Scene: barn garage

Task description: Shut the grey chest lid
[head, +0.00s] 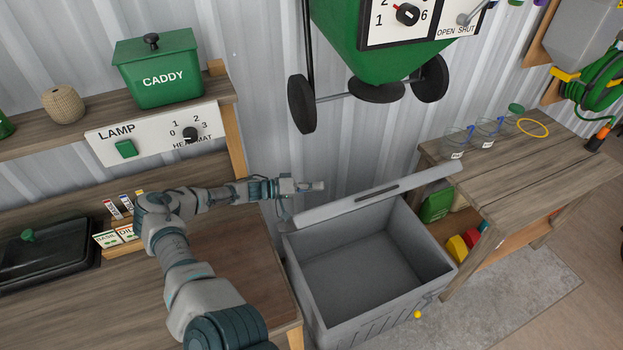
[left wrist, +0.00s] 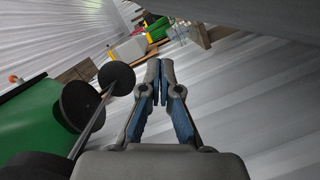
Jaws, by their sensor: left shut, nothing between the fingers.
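The grey chest (head: 335,315) stands on the floor between two wooden benches. Its lid (head: 330,208) is open and raised at the back, seen nearly edge-on with a dark strip along it. The inside of the chest looks empty. My left gripper (head: 316,186) is shut and empty, at the back left of the chest, just above and behind the lid's left end. I cannot tell whether it touches the lid. In the left wrist view the fingers (left wrist: 160,72) are together with nothing between them. My right gripper is out of view.
A green spreader (head: 370,45) with dark wheels hangs on the wall above the chest. The left bench holds a green caddy (head: 158,72), a lamp panel (head: 157,134) and a black-lidded box (head: 45,255). The right bench (head: 510,160) holds several clear cups.

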